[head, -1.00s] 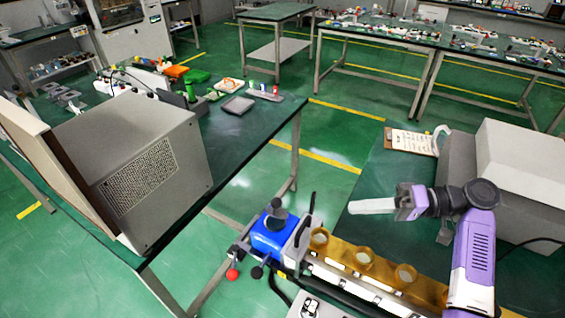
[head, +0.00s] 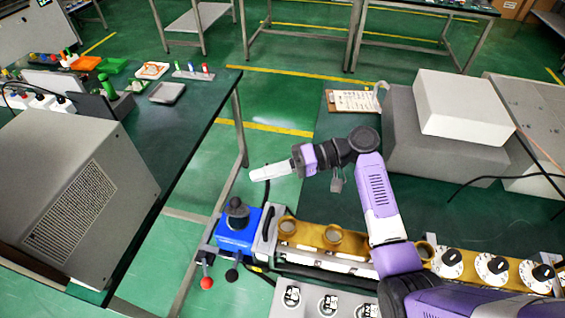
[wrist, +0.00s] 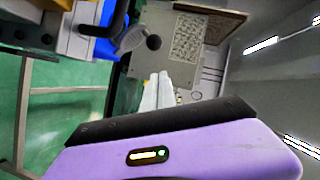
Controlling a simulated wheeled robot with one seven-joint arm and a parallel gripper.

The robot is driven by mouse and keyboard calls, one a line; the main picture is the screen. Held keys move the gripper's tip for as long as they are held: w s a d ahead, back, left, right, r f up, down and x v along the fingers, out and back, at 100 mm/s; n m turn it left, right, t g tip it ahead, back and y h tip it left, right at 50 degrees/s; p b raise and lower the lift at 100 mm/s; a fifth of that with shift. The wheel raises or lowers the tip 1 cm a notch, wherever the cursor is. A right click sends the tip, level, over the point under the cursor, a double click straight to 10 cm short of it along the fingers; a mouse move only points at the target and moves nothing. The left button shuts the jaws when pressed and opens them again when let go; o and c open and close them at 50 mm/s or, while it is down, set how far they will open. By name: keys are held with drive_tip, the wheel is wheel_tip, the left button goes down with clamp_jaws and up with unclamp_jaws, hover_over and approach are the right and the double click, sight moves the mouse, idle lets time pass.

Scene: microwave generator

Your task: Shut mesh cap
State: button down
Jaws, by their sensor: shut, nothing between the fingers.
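My gripper (head: 255,176) has pale fingers that lie together, with nothing between them. In the head view it points left above the floor gap between the two benches. In the wrist view the closed fingers (wrist: 159,76) point up the picture. A blue unit (head: 238,232) with a black knob is below and left of the gripper. A grey upright piece (head: 268,222) stands beside it. In the wrist view a grey oval disc (wrist: 131,39) is next to the blue unit, apart from the fingertips. I cannot tell whether this disc is the mesh cap.
A grey box with a perforated side (head: 75,210) stands on the left bench. Gold rings (head: 332,237) and white dials (head: 447,262) line the rail to the right. A white box (head: 465,105) rests at the right. The floor between the benches is clear.

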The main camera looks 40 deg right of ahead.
sight(238, 203)
drive_tip(key=shift+s+a+f+p, duration=0.2)
drive_tip(key=shift+a+f, duration=0.1)
drive_tip(key=shift+a, duration=0.35)
drive_tip(key=shift+s+a+f+p, duration=0.1)
drive_tip(key=shift+a+f+p, duration=0.15)
drive_tip(key=shift+a, duration=0.45)
drive_tip(key=shift+s+a+f+p, duration=0.2)
drive_tip(key=shift+a+f, duration=0.1)
drive_tip(key=shift+a, duration=0.35)
drive_tip(key=shift+w+a+f, duration=0.1)
